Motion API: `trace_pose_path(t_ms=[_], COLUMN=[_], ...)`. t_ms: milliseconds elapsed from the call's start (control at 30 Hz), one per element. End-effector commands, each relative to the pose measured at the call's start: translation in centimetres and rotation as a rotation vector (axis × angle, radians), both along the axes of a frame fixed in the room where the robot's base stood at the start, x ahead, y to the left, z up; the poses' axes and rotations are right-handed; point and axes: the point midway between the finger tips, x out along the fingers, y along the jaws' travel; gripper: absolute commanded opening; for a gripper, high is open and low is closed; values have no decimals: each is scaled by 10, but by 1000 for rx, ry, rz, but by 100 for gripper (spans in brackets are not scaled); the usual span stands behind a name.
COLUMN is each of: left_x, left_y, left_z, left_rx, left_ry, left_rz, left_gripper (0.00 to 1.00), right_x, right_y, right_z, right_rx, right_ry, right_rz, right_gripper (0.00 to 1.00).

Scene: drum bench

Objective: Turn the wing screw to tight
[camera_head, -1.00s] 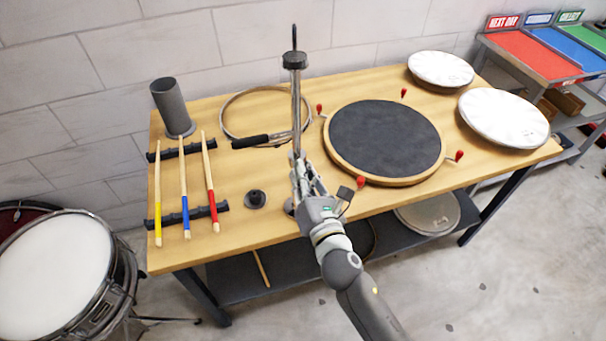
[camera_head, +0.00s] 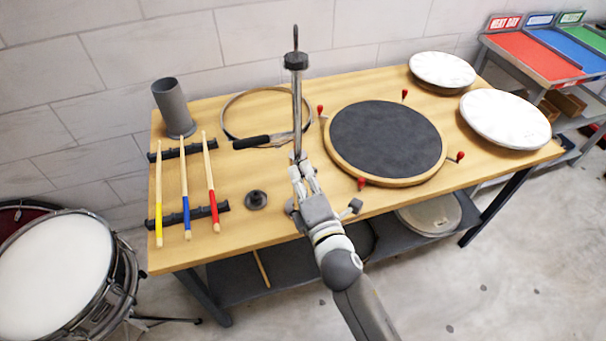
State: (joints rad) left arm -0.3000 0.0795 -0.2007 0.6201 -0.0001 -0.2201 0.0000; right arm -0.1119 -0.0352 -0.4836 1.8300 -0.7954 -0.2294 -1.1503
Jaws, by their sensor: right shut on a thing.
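A metal stand rod (camera_head: 297,110) rises upright near the middle of the workbench, with a black collar (camera_head: 296,61) near its top and a thin hooked rod above. My right gripper (camera_head: 300,168) is at the lower part of this rod, its fingers pointing away from me. It is shut on what appears to be the wing screw, at the rod's side. The screw is hidden by the fingers, so its angle and how tight it is cannot be seen. My left gripper is not in view.
The wooden workbench (camera_head: 235,230) holds a black practice pad (camera_head: 385,138) with red-handled clamps close on the right. A hoop and black-handled tool (camera_head: 251,142), a small dark knob (camera_head: 256,200) and drumsticks (camera_head: 184,185) lie left. White drumheads (camera_head: 504,117) lie far right.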

Motion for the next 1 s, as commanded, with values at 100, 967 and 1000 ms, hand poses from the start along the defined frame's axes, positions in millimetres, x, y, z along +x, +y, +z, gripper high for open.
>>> trace_pose_path(t_ms=[100, 967, 1000], left_x=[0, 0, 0], left_y=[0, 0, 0], left_z=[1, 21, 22], left_rx=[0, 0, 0], left_ry=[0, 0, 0], left_rz=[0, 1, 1], left_gripper=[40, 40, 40], right_x=[0, 0, 0], right_y=[0, -1, -1], right_z=[0, 4, 5], right_rx=[108, 884, 919], right_ry=[37, 290, 300], right_rz=[-1, -3, -2], right_gripper=[0, 0, 0])
